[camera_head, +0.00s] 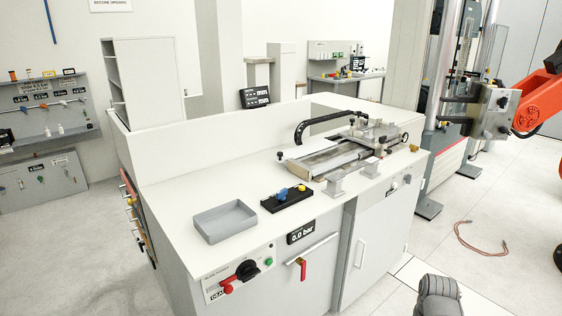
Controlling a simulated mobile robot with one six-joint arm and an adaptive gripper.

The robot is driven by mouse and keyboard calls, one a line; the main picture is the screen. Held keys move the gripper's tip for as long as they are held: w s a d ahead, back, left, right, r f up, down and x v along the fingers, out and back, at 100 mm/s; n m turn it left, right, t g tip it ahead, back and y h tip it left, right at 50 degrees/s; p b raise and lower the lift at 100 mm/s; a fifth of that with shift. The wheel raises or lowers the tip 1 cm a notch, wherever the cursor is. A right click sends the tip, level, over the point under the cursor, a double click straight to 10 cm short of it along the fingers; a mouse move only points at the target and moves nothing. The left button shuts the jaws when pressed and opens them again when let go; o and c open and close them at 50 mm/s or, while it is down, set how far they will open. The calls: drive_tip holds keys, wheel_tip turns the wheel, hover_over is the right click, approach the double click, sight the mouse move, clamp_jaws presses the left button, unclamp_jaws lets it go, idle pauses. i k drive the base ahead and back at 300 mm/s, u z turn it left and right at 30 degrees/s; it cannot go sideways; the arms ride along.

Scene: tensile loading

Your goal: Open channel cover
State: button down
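A metal fixture with a long flat channel (328,158) lies on the white bench top, right of its middle. A plate-like part with knobs and clamps (376,133) sits across its right end; I take this to be the cover area, but cannot tell its exact edges or whether it is closed.
On the white bench (170,187) stand a grey tray (224,221) and a black holder with blue and yellow knobs (287,198). A grey column (433,110) is behind my gripper. A reddish cable (480,240) lies on the floor.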

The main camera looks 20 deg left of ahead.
sight(296, 152)
drive_tip(key=u, duration=0.05)
drive_tip(key=k, duration=0.9)
drive_tip(key=u, duration=0.75)
drive_tip(key=i, duration=1)
drive_tip(key=z, duration=0.05)
